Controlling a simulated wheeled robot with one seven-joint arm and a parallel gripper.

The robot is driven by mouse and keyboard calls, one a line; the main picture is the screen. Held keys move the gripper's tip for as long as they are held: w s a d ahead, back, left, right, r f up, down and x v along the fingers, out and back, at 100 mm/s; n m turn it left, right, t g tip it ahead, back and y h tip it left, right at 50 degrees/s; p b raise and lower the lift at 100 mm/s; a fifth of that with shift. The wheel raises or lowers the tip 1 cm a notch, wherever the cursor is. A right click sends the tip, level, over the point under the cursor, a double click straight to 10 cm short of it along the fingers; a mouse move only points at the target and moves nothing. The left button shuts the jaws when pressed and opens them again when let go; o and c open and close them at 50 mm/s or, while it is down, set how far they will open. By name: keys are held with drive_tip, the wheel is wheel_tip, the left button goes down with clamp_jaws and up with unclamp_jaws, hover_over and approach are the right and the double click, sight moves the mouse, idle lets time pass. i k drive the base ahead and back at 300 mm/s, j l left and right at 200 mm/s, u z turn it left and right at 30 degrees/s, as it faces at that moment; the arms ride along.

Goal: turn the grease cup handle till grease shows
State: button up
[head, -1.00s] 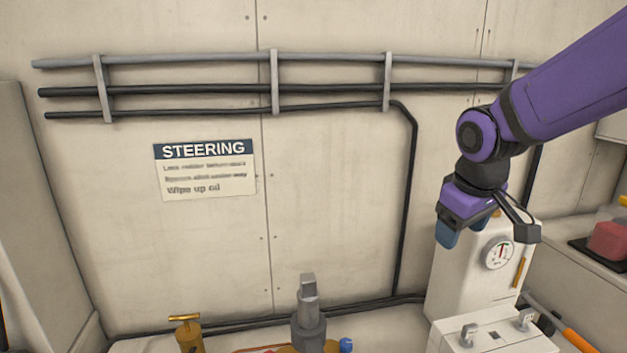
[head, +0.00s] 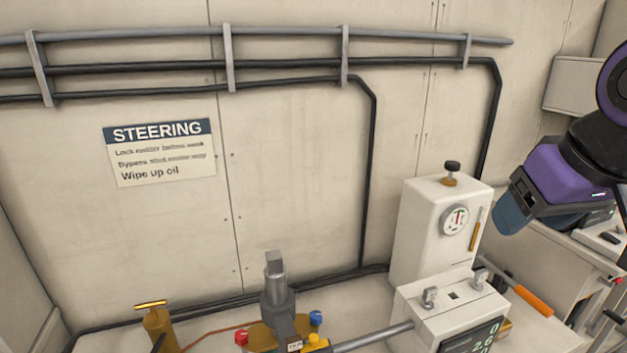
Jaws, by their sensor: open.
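A brass grease cup (head: 160,328) stands at the lower left, with a T-shaped handle (head: 151,304) on top. Its lower part is cut off by the picture's bottom edge. I see no grease that I can make out at it. My gripper (head: 512,214) is at the right side of the picture, high above the bench and far to the right of the cup. It is open, and I see nothing held in it. Its far finger is partly hidden.
A white box with a gauge (head: 440,235) and black knob stands between my gripper and the cup. A grey upright post (head: 277,290) stands right of the cup, with red and blue caps near it. A digital display unit (head: 450,310) is in front. A STEERING sign (head: 160,152) hangs on the wall.

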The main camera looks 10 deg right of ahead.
sight(152, 304)
drive_tip(key=k+l, duration=0.4)
drive_tip(key=l, duration=0.15)
drive_tip(key=k+l+z, duration=0.1)
drive_tip(key=k+l, duration=0.3)
drive_tip(key=l+u, duration=0.1)
drive_tip(key=u, duration=1.3)
drive_tip(key=i+j, duration=0.15)
drive_tip(key=i, duration=0.25)
drive_tip(key=i+j+z, duration=0.1)
drive_tip(key=i, duration=0.25)
drive_tip(key=i+j, duration=0.15)
drive_tip(key=i, duration=0.25)
drive_tip(key=z, duration=0.05)
